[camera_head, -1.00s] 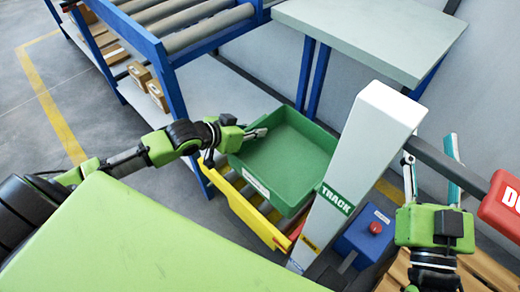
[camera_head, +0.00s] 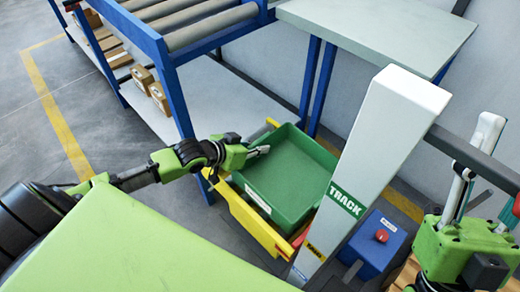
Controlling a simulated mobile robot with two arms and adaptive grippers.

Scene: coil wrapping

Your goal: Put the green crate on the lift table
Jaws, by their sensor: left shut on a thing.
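The green crate (camera_head: 283,178) is an empty open tray with a white label on its near left wall. It is over the yellow-framed unit (camera_head: 255,226), which looks like the lift table; its yellow rim shows around the crate. I cannot tell whether the crate's base rests on it. My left gripper (camera_head: 258,151) is shut on the crate's left wall, near its upper left corner. My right gripper (camera_head: 482,135) is at the right edge, pointing up, away from the crate; its fingers overlap in view, so its opening is unclear.
A white post (camera_head: 387,135) marked TRACK stands right of the crate and hides part of what lies behind. A blue box (camera_head: 371,245) with a red button is beside it. A blue-framed roller conveyor (camera_head: 190,22) and a grey-topped table (camera_head: 378,28) stand behind.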

